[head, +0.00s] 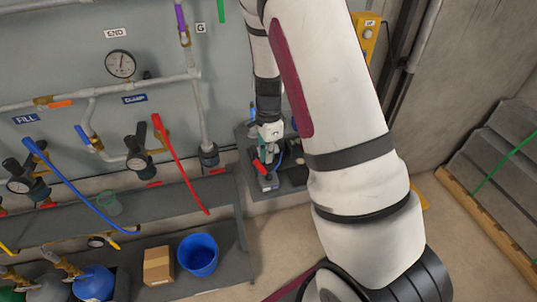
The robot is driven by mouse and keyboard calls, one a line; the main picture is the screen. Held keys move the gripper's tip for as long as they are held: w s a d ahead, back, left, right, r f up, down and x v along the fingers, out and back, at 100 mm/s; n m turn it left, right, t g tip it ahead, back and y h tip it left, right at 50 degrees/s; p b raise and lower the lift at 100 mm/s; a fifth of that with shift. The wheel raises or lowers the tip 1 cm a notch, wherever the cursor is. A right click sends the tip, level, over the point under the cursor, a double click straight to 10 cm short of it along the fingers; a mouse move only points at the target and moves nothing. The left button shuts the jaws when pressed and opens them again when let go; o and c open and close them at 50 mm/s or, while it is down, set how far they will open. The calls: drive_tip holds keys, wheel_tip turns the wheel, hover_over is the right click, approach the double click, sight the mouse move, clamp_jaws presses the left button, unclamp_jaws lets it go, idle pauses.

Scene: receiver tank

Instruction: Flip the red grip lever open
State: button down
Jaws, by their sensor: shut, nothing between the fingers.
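A small red lever (261,168) sits on a grey and green fitting on a dark stand (248,187), near the middle of the head view. It looks tilted, but its exact angle is too small to tell. My gripper (270,153) points down just above and beside this lever. It is shut and empty. The fingertips are small and partly blend into the fitting, so I cannot tell whether they touch the lever. A longer red-gripped lever (178,162) slants down from the wall piping to the left, apart from my gripper.
Wall pipes carry a round gauge (120,64), black valves and a long blue-gripped lever (75,182). A grey shelf (150,212) runs below them. A blue bucket (198,255) and cardboard box (158,266) stand lower down.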

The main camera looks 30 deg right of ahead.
drive_tip(key=shift+a, duration=0.15)
wheel_tip(320, 180, up, 11)
drive_tip(key=d, duration=0.2)
drive_tip(key=shift+w+r, duration=0.2)
drive_tip(key=shift+w, duration=0.05)
drive_tip(key=shift+r, duration=0.1)
idle(0.6)
drive_tip(key=s+a+r+n+t+y, duration=0.1)
drive_tip(key=s+a+r+n, duration=0.35)
drive_tip(key=r, duration=0.25)
drive_tip(key=s+a+r+n+t, duration=0.2)
drive_tip(key=s+a+r+n, duration=0.25)
drive_tip(key=r, duration=0.25)
drive_tip(key=s+a+r+n+t, duration=0.1)
drive_tip(key=s+r+n, duration=0.1)
drive_tip(key=s+n, duration=0.3)
drive_tip(key=s+a+r+n+t+h, duration=0.1)
drive_tip(key=s+a+r+n, duration=0.1)
drive_tip(key=s+n, duration=0.3)
drive_tip(key=shift+s+a+r+t, duration=0.15)
drive_tip(key=shift+s+t, duration=0.15)
drive_tip(key=shift+s, duration=0.9)
drive_tip(key=c, duration=2.4)
unclamp_jaws()
